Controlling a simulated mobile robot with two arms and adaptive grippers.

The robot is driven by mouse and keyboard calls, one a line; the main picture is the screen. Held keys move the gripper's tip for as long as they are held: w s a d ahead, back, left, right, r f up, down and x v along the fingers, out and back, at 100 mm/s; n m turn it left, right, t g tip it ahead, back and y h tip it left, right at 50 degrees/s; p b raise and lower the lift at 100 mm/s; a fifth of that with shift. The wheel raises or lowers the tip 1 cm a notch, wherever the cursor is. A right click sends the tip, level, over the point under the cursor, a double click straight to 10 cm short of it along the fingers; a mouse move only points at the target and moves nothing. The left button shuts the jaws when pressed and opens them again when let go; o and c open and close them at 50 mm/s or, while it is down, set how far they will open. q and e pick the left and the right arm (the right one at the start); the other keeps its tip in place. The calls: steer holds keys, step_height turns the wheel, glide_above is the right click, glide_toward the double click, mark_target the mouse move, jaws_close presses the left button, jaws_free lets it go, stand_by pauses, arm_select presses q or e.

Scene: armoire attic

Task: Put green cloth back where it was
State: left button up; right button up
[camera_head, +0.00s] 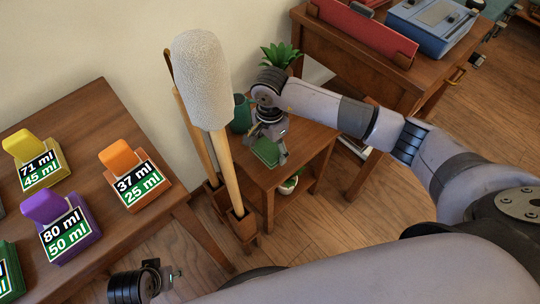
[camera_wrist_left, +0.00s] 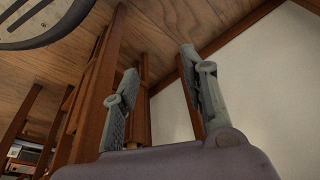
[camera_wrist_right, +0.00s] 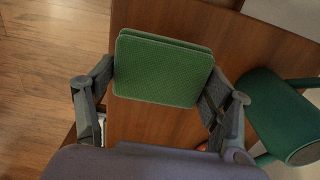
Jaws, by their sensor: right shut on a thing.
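The green cloth (camera_head: 266,152), a folded flat square, is in my right gripper (camera_head: 269,140) over the small wooden table (camera_head: 297,140). In the right wrist view the cloth (camera_wrist_right: 162,72) lies between the two fingers, which press on its left and right edges. I cannot tell whether its underside touches the tabletop. My left gripper (camera_wrist_left: 160,68) is open and empty, low down near the floor; part of it shows at the bottom of the head view (camera_head: 172,276).
A dark green vessel (camera_wrist_right: 276,112) stands close to the right of the cloth in the right wrist view. A potted plant (camera_head: 281,57) is behind. Tall wooden poles, one with a pale fuzzy roller (camera_head: 201,78), stand left of the table. A table with coloured labelled blocks (camera_head: 134,177) is at left.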

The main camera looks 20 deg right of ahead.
mark_target(270, 154)
step_height(270, 154, down, 4)
steer(key=shift+r+b, duration=0.2)
steer(key=shift+b, duration=0.15)
steer(key=shift+f, duration=0.45)
arm_select(q)
steer(key=v, duration=0.2)
steer(key=shift+w+r, duration=0.15)
steer(key=shift+r, duration=0.25)
arm_select(e)
steer(key=shift+f, duration=0.1)
steer(key=o, duration=1.2)
arm_select(q)
steer(key=shift+r, duration=0.45)
step_height(270, 154, down, 7)
steer(key=p, duration=0.1)
steer(key=shift+p, duration=0.35)
arm_select(e)
step_height(270, 154, up, 12)
steer(key=shift+r, duration=0.15)
